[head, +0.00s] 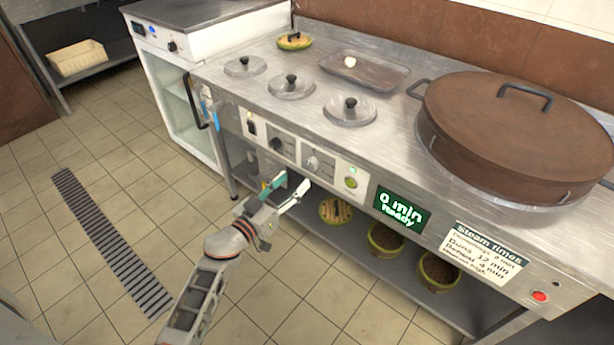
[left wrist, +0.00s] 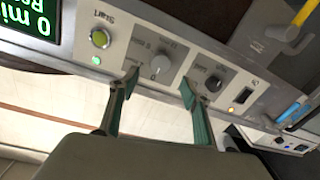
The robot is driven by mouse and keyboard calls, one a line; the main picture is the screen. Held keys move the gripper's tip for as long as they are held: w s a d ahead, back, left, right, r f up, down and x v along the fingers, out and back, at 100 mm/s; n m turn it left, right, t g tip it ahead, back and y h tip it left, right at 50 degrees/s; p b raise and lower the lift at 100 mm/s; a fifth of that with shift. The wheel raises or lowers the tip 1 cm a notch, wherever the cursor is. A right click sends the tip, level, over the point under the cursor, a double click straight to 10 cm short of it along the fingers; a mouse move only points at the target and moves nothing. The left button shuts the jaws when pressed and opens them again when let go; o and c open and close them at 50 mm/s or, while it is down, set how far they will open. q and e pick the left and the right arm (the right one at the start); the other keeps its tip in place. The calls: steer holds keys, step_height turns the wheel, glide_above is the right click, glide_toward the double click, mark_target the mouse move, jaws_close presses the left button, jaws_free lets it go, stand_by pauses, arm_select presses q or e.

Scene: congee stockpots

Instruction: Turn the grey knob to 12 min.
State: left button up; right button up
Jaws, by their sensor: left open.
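The grey knob (head: 312,163) is on a light panel on the front of the steel counter; in the left wrist view the grey knob (left wrist: 160,64) lies ahead of my fingers, between their tips and a little beyond. The display (head: 401,208) reads "0 min Ready". A green start button (head: 351,183) sits right of the knob; it also shows in the left wrist view (left wrist: 99,38). My left gripper (head: 286,187) is open and empty, below and in front of the panel, apart from the knob. My right gripper is not in view.
A black knob (head: 277,144) is left of the grey one. A steam times card (head: 484,251) and a red button (head: 540,296) are farther right. A large brown lidded pot (head: 520,130) stands on the counter. Baskets (head: 385,239) sit on the shelf below. The floor at left is clear.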

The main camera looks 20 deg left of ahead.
mark_target(309, 165)
arm_select(q)
steer(key=b+x, duration=0.1)
steer(key=x, duration=0.2)
steer(key=b+x, duration=0.1)
steer(key=x, duration=0.2)
steer(key=shift+w+f, duration=0.25)
steer(key=shift+w, duration=0.05)
steer(key=shift+w+d+r, duration=0.15)
steer(key=shift+w, duration=0.3)
steer(key=shift+w+r, duration=0.1)
steer(key=shift+r, duration=0.05)
steer(key=c, duration=1.1)
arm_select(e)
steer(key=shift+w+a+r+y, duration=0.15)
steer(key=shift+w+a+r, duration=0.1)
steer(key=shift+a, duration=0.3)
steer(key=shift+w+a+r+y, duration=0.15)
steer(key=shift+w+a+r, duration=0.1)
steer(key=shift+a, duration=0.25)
